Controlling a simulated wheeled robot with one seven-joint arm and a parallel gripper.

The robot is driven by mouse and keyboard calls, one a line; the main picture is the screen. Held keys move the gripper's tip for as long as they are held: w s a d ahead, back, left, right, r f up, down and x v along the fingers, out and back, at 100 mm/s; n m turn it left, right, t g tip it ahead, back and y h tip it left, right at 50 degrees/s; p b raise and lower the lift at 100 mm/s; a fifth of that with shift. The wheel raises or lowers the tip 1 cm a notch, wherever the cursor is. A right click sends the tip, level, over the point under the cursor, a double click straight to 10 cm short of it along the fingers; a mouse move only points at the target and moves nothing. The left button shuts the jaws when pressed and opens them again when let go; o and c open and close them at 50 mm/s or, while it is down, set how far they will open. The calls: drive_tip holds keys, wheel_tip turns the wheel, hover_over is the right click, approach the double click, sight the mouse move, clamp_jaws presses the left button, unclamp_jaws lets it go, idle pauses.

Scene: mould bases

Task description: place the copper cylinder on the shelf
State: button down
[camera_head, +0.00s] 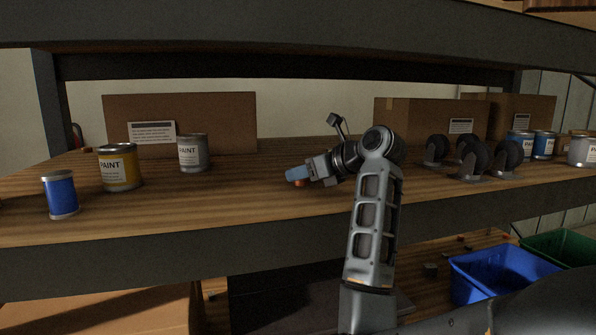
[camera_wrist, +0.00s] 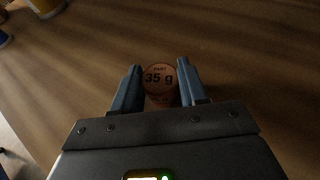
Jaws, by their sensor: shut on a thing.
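The copper cylinder (camera_wrist: 159,84) is between the two blue fingers of my gripper (camera_wrist: 158,88) in the wrist view. Its round top faces the camera and reads "35 g". In the head view a small orange-copper bit of the cylinder (camera_head: 299,183) shows under the fingertips of my gripper (camera_head: 297,175); the rest is hidden. My gripper is shut on the cylinder over the wooden shelf (camera_head: 240,205). I cannot tell whether the cylinder touches the shelf board.
To the left on the shelf stand a blue can (camera_head: 60,195), a yellow paint can (camera_head: 120,168) and a grey paint can (camera_head: 193,153). Cardboard boxes (camera_head: 235,120) stand behind. Black casters (camera_head: 473,158) are to the right. Bare board surrounds my gripper. An upper shelf beam (camera_head: 250,25) runs overhead.

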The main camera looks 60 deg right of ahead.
drive_tip(key=c, duration=0.5)
unclamp_jaws()
drive_tip(key=shift+c, duration=0.2)
drive_tip(key=shift+r, duration=0.1)
drive_tip(key=v, duration=1)
drive_tip(key=shift+s+r, duration=0.1)
drive_tip(key=shift+s, duration=0.15)
drive_tip(key=shift+v, duration=0.8)
